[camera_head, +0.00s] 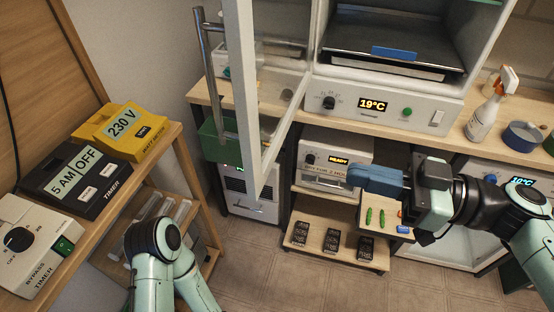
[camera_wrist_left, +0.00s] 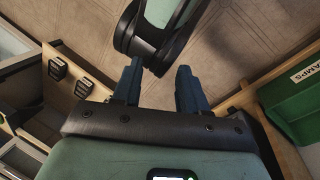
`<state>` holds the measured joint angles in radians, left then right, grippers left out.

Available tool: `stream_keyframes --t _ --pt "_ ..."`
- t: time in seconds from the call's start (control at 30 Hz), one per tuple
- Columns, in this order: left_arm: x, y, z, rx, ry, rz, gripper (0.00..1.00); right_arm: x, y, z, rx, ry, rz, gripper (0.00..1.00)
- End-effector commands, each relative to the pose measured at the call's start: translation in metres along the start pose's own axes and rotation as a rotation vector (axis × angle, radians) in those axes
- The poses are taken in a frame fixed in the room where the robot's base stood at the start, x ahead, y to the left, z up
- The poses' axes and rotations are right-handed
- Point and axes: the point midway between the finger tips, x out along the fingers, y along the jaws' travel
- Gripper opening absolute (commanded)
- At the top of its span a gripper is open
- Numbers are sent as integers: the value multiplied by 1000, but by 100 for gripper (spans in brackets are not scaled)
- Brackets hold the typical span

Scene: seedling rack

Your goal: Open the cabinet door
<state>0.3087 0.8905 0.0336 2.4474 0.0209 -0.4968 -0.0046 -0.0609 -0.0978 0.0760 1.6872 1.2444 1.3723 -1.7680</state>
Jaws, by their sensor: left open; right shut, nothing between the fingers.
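The cabinet (camera_head: 455,112) is a white unit with a 19°C display on the bench at the back. Its glass door (camera_head: 246,80) has a white frame and stands swung open toward me, left of the opening. A long metal bar handle (camera_head: 208,75) is on the door's outer left side. My right gripper (camera_head: 352,177) is shut and empty, pointing left, right of the door's lower corner and apart from it. My left gripper is outside the head view; in the left wrist view it is open (camera_wrist_left: 158,72) with nothing between its blue fingers.
Inside the cabinet is a dark shelf (camera_head: 345,42) with a blue label. A spray bottle (camera_head: 483,118) stands on the bench at right. Timer boxes (camera_head: 75,180) sit on the left table. A low shelf (camera_head: 340,254) holds small black items. A green bin (camera_wrist_left: 300,98) is right in the wrist view.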

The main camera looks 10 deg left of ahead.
Motion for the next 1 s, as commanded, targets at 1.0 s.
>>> stream_keyframes --t 1.0 --pt "-17 6 25 6 -72 3 43 136 0 2 6 -4 1 0"
